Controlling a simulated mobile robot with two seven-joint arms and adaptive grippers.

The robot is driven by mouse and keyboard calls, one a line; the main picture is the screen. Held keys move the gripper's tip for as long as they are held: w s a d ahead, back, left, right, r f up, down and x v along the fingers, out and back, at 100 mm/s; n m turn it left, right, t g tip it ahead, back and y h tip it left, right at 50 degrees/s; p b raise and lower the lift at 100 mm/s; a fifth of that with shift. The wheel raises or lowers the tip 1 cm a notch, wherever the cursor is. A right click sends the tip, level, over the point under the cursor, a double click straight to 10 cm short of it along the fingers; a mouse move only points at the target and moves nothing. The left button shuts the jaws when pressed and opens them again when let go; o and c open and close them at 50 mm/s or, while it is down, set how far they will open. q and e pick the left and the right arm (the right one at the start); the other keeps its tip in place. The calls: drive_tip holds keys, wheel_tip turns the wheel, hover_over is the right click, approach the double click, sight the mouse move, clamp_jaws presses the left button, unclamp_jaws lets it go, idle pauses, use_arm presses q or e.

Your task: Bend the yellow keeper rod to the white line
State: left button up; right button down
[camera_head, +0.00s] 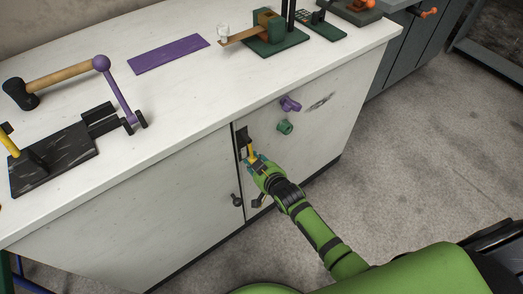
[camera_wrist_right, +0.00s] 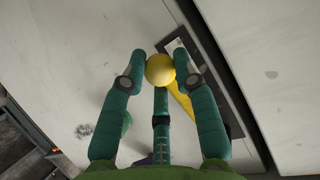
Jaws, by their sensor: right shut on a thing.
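The yellow keeper rod (camera_head: 251,152) stands out from a dark upright plate (camera_head: 241,138) on the cabinet front. In the right wrist view it ends in a round yellow knob (camera_wrist_right: 160,70), and its shaft (camera_wrist_right: 182,104) runs down to the right, over the plate. My right gripper (camera_head: 255,161) is at the rod's outer end. Its green fingers (camera_wrist_right: 160,78) are shut around the knob, on both sides and below. I cannot make out the white line for certain; a pale patch (camera_wrist_right: 176,46) shows on the plate beside the knob. My left gripper is not in view.
Purple (camera_head: 290,104) and green (camera_head: 285,127) knobs stick out of the cabinet front right of the plate. A dark knob (camera_head: 236,199) sits lower left. The white counter (camera_head: 185,85) holds a mallet (camera_head: 55,80), a purple mat (camera_head: 168,54) and fixtures. The floor (camera_head: 420,170) at right is clear.

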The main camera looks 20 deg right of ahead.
drive_tip(key=shift+a+r+m, duration=0.2)
drive_tip(key=shift+a+m, duration=0.2)
drive_tip(key=shift+a, duration=0.15)
drive_tip(key=c, duration=0.9)
unclamp_jaws()
drive_tip(key=shift+c, duration=0.2)
drive_tip(key=shift+s, duration=0.1)
drive_tip(key=shift+f, duration=0.1)
drive_tip(key=shift+s+d+r, duration=0.2)
drive_tip(key=shift+s+r, duration=0.05)
drive_tip(key=shift+s, duration=0.4)
drive_tip(key=v, duration=1)
drive_tip(key=shift+d+r, duration=0.3)
drive_tip(key=shift+r, duration=0.05)
drive_tip(key=shift+s+f, duration=0.1)
drive_tip(key=shift+s, duration=0.05)
